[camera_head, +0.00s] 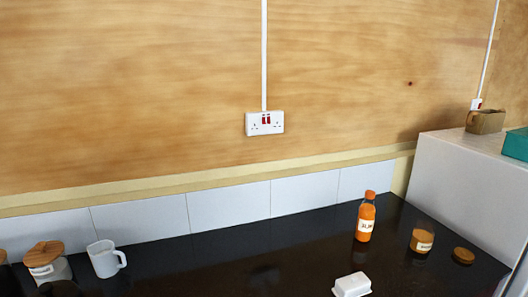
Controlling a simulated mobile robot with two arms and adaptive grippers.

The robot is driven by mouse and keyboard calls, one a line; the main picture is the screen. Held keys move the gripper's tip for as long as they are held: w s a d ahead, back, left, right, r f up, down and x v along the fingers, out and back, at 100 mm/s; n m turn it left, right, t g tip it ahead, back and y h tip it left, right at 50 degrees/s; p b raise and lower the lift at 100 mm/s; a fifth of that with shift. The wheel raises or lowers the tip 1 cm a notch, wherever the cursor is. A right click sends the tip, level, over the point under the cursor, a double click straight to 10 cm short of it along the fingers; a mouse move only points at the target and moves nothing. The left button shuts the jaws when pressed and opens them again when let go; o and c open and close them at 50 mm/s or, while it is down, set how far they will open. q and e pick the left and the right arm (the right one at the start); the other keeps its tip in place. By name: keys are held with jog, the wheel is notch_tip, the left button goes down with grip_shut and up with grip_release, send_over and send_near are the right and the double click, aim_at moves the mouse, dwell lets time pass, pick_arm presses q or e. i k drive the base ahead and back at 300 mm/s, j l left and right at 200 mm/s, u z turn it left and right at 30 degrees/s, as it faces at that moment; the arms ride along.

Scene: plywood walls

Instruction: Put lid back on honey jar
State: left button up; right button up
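The honey jar (422,240) stands upright on the dark counter at the right. It is amber with a pale label, and its top appears uncovered. A round brown lid (463,255) lies on the counter just right of the jar, apart from it. Neither of my grippers is in view.
An orange bottle (366,218) stands left of the jar. A white butter-dish-like box (352,285) is at the front. A white mug (104,259) and a wooden-lidded canister (46,262) stand at the left. A white cabinet (462,190) bounds the right. The middle of the black counter (215,265) is mostly clear.

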aim_at(421, 242)
jog(key=z, duration=1.4)
jog(key=u, duration=0.4)
jog(key=i+l+u, duration=0.65)
jog(key=l+u, duration=0.2)
jog(key=i+l, duration=0.15)
jog(key=l, duration=0.2)
jog(key=i+l, duration=0.15)
jog(key=l, duration=0.15)
jog(key=i+l+u, duration=0.1)
jog(key=l, duration=0.25)
jog(key=i+l, duration=0.35)
jog(key=l, duration=0.3)
